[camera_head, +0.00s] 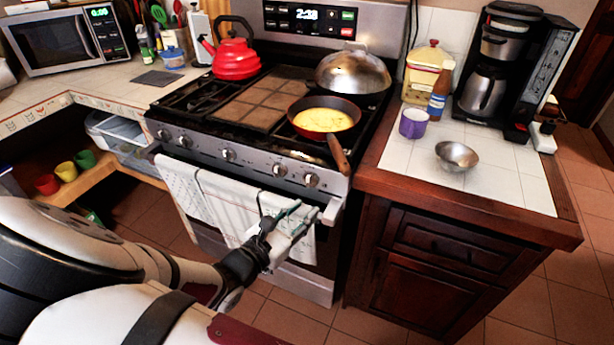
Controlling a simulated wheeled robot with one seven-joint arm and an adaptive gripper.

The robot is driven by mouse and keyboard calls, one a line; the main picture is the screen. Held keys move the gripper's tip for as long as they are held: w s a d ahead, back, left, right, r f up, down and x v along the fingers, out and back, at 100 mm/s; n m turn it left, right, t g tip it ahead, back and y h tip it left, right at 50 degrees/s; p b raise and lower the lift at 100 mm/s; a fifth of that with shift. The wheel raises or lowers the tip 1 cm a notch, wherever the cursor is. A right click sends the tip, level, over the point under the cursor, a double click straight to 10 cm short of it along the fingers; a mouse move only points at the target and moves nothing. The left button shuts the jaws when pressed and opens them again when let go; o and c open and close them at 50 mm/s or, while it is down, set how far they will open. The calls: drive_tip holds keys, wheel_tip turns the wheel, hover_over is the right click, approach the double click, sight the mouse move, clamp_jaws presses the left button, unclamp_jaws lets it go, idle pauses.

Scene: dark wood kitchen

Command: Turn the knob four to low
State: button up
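The stove's front panel carries a row of several silver knobs. Counting from the left, the fourth knob (280,169) is right of the middle, below the pan. Another knob (311,180) is just to its right, at the row's end. I cannot read any markings or the knobs' settings. My gripper (300,213) is in front of the oven door, below these two knobs and apart from them in the picture. Its fingers look spread, with nothing between them. It hides part of the hanging towel.
A frying pan (323,118) with yellow food sits on the front right burner, its handle (339,155) jutting over the panel's right end. Towels (225,205) hang on the oven's handle bar. A red kettle (236,58) and a domed lid (352,72) stand behind. A wooden counter (460,205) flanks the right.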

drive_tip(key=a+f+n+t+y, duration=0.3)
drive_tip(key=a+n, duration=0.1)
drive_tip(key=a, duration=0.1)
drive_tip(key=b, duration=0.6)
approach(308, 180)
drive_tip(key=x, duration=0.7)
drive_tip(key=shift+a+f, duration=0.1)
drive_tip(key=shift+f, duration=0.1)
drive_tip(key=shift+w+r+b, duration=0.15)
drive_tip(key=shift+w+b, duration=0.2)
drive_tip(key=shift+w, duration=0.2)
drive_tip(key=shift+c, duration=0.3)
drive_tip(key=shift+d, duration=0.25)
clamp_jaws()
